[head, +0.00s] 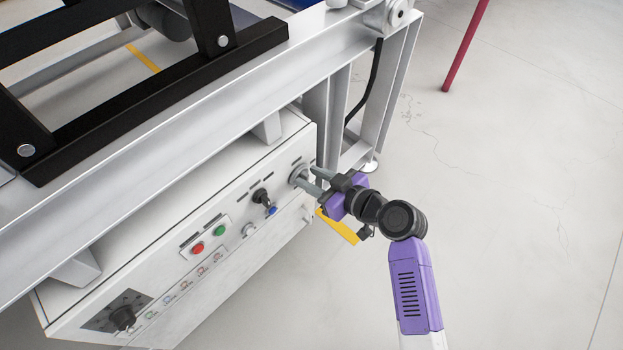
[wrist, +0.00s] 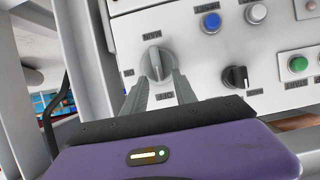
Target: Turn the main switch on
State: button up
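The main switch (wrist: 156,63) is a grey round knob with a raised handle on the light grey control panel (wrist: 215,55). In the wrist view its handle stands nearly upright in the picture, between two small dark labels. In the head view the switch (head: 299,174) is at the panel's right end, partly hidden by my fingers. My gripper (wrist: 160,80) is open, with one finger on each side of the handle and the tips close to the knob. I cannot tell whether either fingertip touches it. My gripper also shows in the head view (head: 307,178).
A black selector knob (head: 262,197), a blue button (head: 271,211), a green button (head: 219,230) and a red button (head: 197,248) sit left of the switch. A metal frame beam (head: 190,130) runs above the panel. Frame legs (head: 345,110) stand behind my gripper.

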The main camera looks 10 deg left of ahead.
jog(key=shift+w+a+f, duration=0.1)
jog(key=shift+w+a, duration=0.05)
jog(key=shift+a, duration=0.05)
grip_shut()
